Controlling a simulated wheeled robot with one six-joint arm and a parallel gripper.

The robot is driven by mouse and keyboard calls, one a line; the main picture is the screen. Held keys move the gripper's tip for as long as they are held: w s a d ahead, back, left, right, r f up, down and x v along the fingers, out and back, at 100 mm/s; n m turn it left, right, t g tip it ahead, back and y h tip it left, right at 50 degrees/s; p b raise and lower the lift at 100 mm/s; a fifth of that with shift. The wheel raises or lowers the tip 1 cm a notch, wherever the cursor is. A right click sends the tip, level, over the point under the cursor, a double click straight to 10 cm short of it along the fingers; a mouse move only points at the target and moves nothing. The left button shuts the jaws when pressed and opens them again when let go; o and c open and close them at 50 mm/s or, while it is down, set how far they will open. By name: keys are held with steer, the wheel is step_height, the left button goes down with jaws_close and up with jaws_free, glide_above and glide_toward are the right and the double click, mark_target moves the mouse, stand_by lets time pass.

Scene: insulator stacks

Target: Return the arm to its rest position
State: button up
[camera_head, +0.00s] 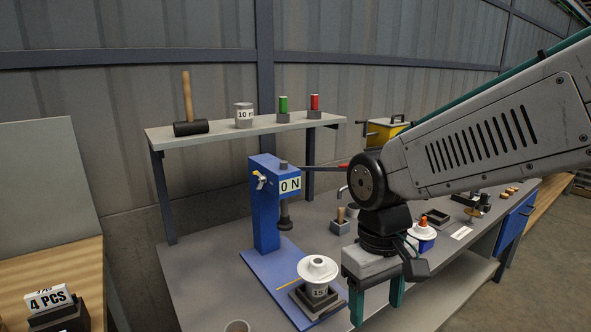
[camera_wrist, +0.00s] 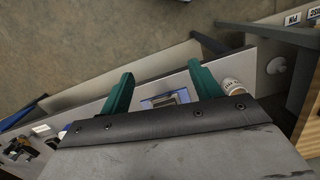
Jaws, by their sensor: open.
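My gripper (camera_head: 377,308) hangs over the workbench (camera_head: 210,272), its two green fingers pointing down and apart. In the wrist view my gripper (camera_wrist: 163,82) is open, with nothing between its fingers. In the head view a white insulator (camera_head: 318,268) with a wide top disc and a label stands upright in a dark square fixture (camera_head: 303,308) on the blue press base. The gripper appears just right of it, apart from it. The arm reaches in from the right and hides part of the bench behind it.
A blue press (camera_head: 264,215) with a "0 N" display stands left of the arm. A shelf (camera_head: 215,138) behind holds a mallet (camera_head: 190,126), a weight (camera_head: 244,115), and green and red cylinders. A white-and-blue container (camera_head: 422,238) stands close behind the gripper.

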steer(key=s+d+r+m+t, duration=0.1)
steer(key=s+d+r+m, duration=0.1)
steer(key=s+d, duration=0.4)
steer(key=s+d+r+m+t, duration=0.1)
steer(key=s+d+r+m, duration=0.2)
steer(key=s+d, duration=0.3)
steer(key=shift+d, duration=0.8)
